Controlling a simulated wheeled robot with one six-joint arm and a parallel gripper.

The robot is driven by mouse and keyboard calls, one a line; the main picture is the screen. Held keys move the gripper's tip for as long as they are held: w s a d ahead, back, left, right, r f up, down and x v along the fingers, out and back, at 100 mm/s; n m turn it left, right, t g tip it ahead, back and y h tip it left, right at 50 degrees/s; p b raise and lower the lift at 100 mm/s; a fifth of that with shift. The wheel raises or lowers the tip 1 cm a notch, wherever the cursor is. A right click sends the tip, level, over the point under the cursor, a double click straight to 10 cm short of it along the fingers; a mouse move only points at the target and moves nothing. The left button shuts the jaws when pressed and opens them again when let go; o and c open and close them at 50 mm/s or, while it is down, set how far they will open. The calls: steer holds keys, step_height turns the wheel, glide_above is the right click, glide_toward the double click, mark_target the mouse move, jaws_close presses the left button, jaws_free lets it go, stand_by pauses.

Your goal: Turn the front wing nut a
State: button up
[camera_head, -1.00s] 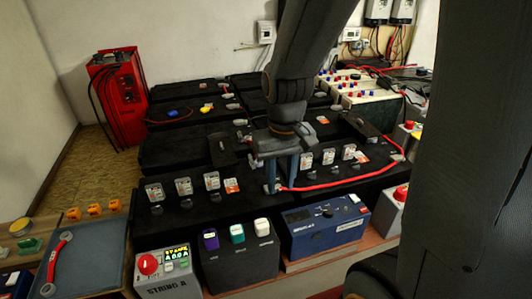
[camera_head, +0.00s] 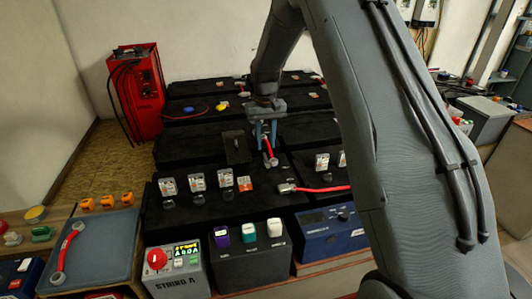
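My gripper (camera_head: 266,143) points down over the middle of the black batteries, and its two blue fingers stand apart. A short red cable (camera_head: 268,148) with a silver end (camera_head: 271,161) shows just below and between the fingertips; I cannot tell whether they touch it. A second red cable (camera_head: 322,188) lies on the front battery row with its silver lug (camera_head: 287,188) at its left end, nearer than my gripper. The wing nuts are too small to make out, and I cannot tell which is the front wing nut a.
Upright clear-and-white pieces (camera_head: 197,182) and an orange label (camera_head: 245,183) stand on the front row. A grey STRING A box (camera_head: 178,272) with a red button and a black box (camera_head: 249,266) stand in front. A red charger (camera_head: 138,90) stands left.

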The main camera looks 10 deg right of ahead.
mark_target(266, 157)
steer(key=shift+f+p, duration=0.4)
steer(key=shift+f, duration=2.25)
jaws_close()
